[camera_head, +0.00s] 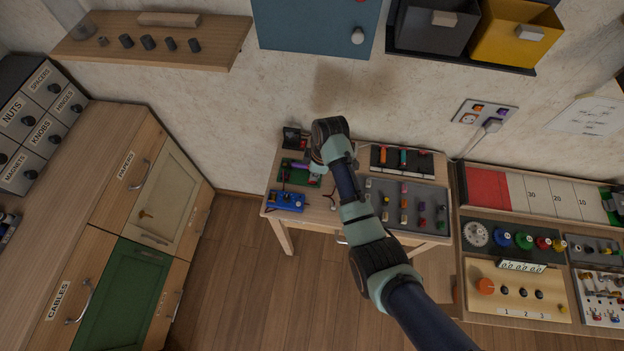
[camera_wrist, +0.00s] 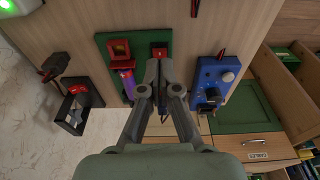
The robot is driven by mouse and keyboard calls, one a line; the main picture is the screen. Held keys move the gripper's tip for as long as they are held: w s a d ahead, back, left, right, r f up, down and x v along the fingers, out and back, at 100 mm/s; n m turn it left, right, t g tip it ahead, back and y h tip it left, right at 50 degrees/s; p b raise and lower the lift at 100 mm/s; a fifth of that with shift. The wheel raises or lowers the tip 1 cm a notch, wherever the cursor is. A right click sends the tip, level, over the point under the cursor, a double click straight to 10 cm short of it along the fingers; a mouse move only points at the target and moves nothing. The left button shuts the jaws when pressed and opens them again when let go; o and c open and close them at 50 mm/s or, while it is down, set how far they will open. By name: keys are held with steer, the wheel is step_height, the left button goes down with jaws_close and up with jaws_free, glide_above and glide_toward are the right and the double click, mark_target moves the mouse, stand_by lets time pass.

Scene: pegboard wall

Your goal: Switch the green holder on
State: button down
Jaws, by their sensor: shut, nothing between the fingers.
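The green holder (camera_wrist: 108,41) is a flat green board on the wooden table, and it also shows in the head view (camera_head: 290,178). It carries a purple cylinder (camera_wrist: 123,80), a red block (camera_wrist: 120,49) with a dark recess, and a small red switch (camera_wrist: 160,51). My gripper (camera_wrist: 154,64) is shut and empty. Its fingertips are over the board, just beside the switch in the wrist view; I cannot tell whether they touch it. The fingers cover part of the board, and the switch's position is unclear. In the head view my arm partly hides the holder.
A blue box (camera_wrist: 209,88) with a pale knob stands right of the holder in the wrist view. A black holder with a red part (camera_wrist: 71,110) stands to the left. In the head view, a grey board (camera_head: 385,218) with several coloured parts lies to the right.

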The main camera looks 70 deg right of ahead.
steer(key=shift+f+b, duration=0.6)
steer(key=shift+f, duration=0.5)
stand_by(0.5)
step_height(320, 180, up, 7)
steer(key=p, duration=0.7)
steer(key=shift+r+p, duration=0.15)
steer(key=shift+p, duration=0.2)
